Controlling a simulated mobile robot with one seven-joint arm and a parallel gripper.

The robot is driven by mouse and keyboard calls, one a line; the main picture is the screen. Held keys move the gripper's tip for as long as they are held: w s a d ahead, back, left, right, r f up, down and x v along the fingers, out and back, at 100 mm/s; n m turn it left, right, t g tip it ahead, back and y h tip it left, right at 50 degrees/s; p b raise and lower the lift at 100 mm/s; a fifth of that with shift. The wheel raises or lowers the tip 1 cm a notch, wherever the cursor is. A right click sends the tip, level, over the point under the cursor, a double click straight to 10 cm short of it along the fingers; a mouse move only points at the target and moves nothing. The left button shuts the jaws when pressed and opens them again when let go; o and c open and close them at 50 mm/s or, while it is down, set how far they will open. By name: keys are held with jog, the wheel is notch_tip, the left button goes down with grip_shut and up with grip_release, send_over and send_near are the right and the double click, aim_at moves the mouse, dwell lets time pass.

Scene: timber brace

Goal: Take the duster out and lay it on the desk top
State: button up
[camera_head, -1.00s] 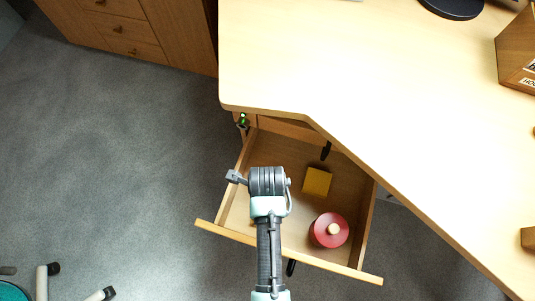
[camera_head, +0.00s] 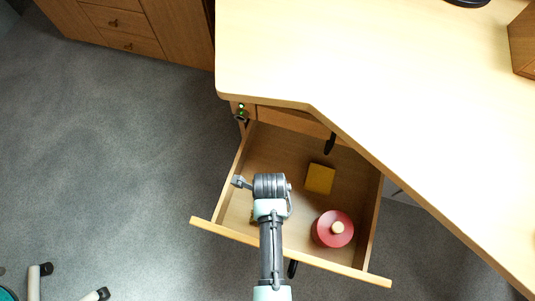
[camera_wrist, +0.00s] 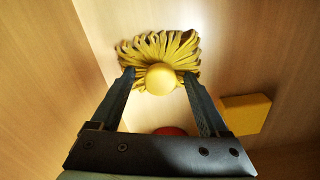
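The duster (camera_wrist: 160,48) has yellow strands spread in a fan and a round yellow knob. It lies in the open drawer (camera_head: 277,147). In the head view my arm hides nearly all of it. In the wrist view my gripper (camera_wrist: 159,75) is open, with one finger on each side of the knob. I cannot tell whether the fingers touch it. The pale wood desk top (camera_head: 370,80) extends above and to the right of the drawer in the head view and is mostly clear.
The drawer also holds a yellow block (camera_head: 320,179) and a red round pot with a pale knob (camera_head: 333,229), both right of my arm. The block shows in the wrist view (camera_wrist: 246,114). A wooden object (camera_head: 523,42) stands at the desk's right. Chair legs (camera_head: 35,282) are lower left.

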grip_shut()
